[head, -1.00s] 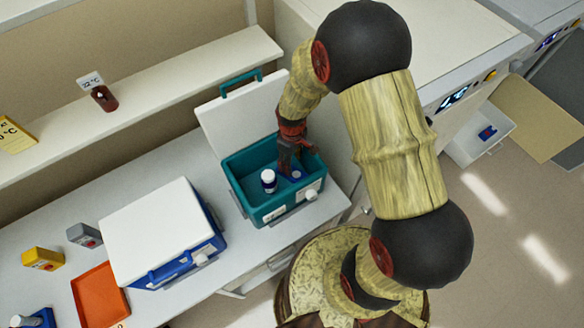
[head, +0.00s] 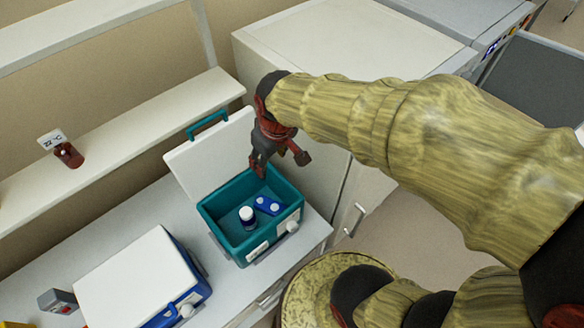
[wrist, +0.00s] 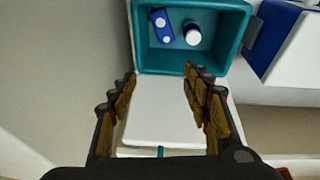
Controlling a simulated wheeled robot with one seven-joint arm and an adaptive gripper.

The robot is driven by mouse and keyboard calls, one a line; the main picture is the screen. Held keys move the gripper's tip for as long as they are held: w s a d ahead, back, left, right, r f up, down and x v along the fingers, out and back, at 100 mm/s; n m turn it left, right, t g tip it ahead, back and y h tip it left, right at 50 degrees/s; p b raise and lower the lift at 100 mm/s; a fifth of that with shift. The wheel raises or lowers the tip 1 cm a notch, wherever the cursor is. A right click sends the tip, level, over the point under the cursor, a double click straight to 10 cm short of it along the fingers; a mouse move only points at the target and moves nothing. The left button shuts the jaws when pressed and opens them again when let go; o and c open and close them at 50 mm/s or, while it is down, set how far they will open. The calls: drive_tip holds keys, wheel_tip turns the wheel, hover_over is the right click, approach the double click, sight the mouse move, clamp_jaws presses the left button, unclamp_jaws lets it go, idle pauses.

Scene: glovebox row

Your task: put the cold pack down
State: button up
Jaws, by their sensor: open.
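The cold pack (head: 268,205), a blue block with pale round spots, lies inside the teal cooler box (head: 208,219), on its floor. It also shows in the wrist view (wrist: 161,24), near the box's left wall. A white-capped bottle (head: 247,216) stands beside it in the same box. The box's white lid (head: 205,158) is open and leans back. My gripper (head: 279,168) is open and empty, above the back edge of the box and apart from the cold pack. In the wrist view its fingers (wrist: 158,88) are spread wide over the lid.
A closed blue box with a white lid (head: 137,283) stands left of the teal box. A brown bottle (head: 68,155) and a temperature card (head: 52,139) are on the shelf. A large white cabinet (head: 340,50) rises close behind my gripper.

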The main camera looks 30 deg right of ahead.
drive_tip(key=s+r+m+t, duration=0.2)
drive_tip(key=s+r+m, duration=0.1)
drive_tip(key=s+r, duration=0.6)
drive_tip(key=shift+s+r+t, duration=0.25)
drive_tip(key=shift+s+t, duration=0.05)
drive_tip(key=shift+s, duration=0.75)
wheel_tip(320, 180, down, 17)
drive_tip(key=b, duration=1.7)
drive_tip(key=shift+r, duration=0.15)
drive_tip(key=shift+c, duration=1.2)
